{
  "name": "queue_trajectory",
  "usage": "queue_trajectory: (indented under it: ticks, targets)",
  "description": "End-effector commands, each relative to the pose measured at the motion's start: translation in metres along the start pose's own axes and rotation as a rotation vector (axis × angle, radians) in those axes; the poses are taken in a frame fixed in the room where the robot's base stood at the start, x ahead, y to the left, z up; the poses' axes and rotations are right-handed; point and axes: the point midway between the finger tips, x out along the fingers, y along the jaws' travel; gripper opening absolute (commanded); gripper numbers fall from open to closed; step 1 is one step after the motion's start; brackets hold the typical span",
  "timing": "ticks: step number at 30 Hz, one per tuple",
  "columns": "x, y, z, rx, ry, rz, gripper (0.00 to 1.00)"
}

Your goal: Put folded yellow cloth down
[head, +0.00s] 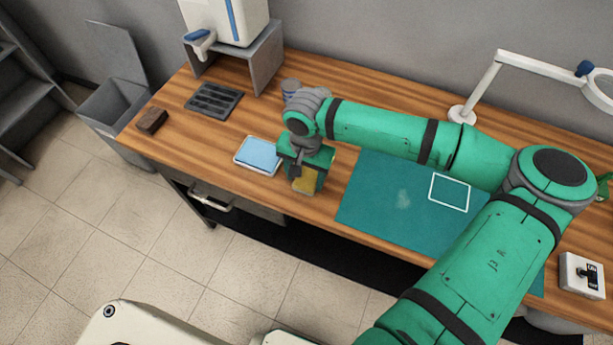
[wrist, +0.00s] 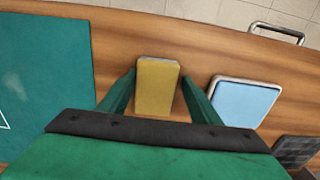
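The folded yellow cloth (head: 305,180) is a small, thick block below my gripper, near the table's front edge. My gripper (head: 298,172) points down between the blue pad and the green mat. Whether the cloth's underside touches the wooden tabletop (head: 225,150) is hidden.
A light blue pad in a tray (head: 259,155) lies close on the left, and a green mat (head: 385,205) with a white square outline on the right. A dark slotted tray (head: 213,101), a brown block (head: 152,121) and a grey stand (head: 262,65) are farther left. A lamp base (head: 461,114) stands behind.

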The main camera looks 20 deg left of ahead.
Motion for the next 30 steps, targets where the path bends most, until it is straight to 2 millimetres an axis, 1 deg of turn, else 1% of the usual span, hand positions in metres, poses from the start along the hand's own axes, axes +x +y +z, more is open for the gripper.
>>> queue_trajectory:
  ticks: [1,8,14,24,27,30]
  targets:
    - [0.013,0.007,0.001,0.004,-0.01,0.015,0.65]
    - [0.012,0.008,0.001,0.004,-0.01,0.016,0.65]
    - [0.0,0.009,0.0,0.005,-0.007,0.019,0.65]
    - [-0.072,0.006,0.0,0.004,-0.007,0.016,0.65]
    - [-0.091,0.005,0.0,0.003,-0.007,0.015,0.65]
    - [-0.106,0.005,0.0,0.003,-0.007,0.016,0.65]
